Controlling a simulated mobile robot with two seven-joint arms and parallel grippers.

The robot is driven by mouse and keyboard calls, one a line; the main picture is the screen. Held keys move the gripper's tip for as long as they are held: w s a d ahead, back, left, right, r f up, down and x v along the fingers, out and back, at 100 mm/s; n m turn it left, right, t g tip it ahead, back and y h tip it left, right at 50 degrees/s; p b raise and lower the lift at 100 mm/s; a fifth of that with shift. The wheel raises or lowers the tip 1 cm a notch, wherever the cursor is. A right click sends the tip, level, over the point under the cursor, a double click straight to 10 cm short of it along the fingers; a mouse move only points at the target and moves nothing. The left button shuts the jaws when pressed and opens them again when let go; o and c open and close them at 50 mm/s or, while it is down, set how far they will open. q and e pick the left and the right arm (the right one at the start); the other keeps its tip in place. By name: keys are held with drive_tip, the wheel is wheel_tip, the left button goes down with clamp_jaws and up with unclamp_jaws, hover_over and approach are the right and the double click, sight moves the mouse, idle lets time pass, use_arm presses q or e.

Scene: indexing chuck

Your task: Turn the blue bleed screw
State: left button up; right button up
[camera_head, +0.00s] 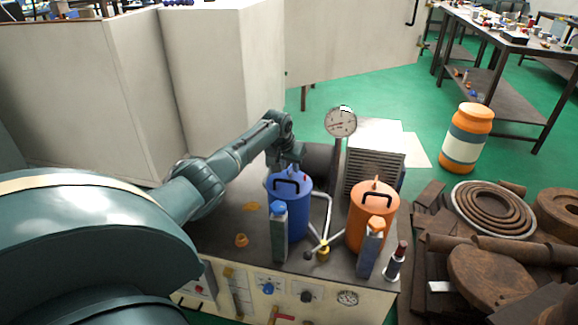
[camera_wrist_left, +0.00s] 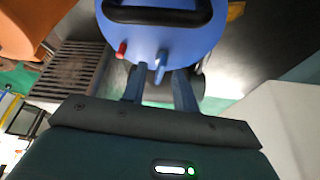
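The blue canister (camera_head: 296,212) stands on the bench top with a black handle on its lid. In the left wrist view its lid (camera_wrist_left: 190,38) shows a small red peg (camera_wrist_left: 122,50) and the small blue bleed screw (camera_wrist_left: 160,65) near the rim. My left gripper (camera_head: 291,166) is at the far edge of the lid in the head view. In the left wrist view its two fingers (camera_wrist_left: 158,76) are apart, with the blue screw between their tips. I cannot tell whether either finger touches it. My right gripper is not in view.
An orange canister (camera_head: 372,215), a grey bottle with a blue cap (camera_head: 279,235) and a pressure gauge (camera_head: 341,122) stand close by. A ribbed grey box (camera_head: 375,160) is behind. Rusty parts (camera_head: 490,270) crowd the right. The bench's left part is mostly clear.

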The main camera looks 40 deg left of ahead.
use_arm(q)
drive_tip(key=shift+c, duration=0.3)
clamp_jaws()
idle(0.3)
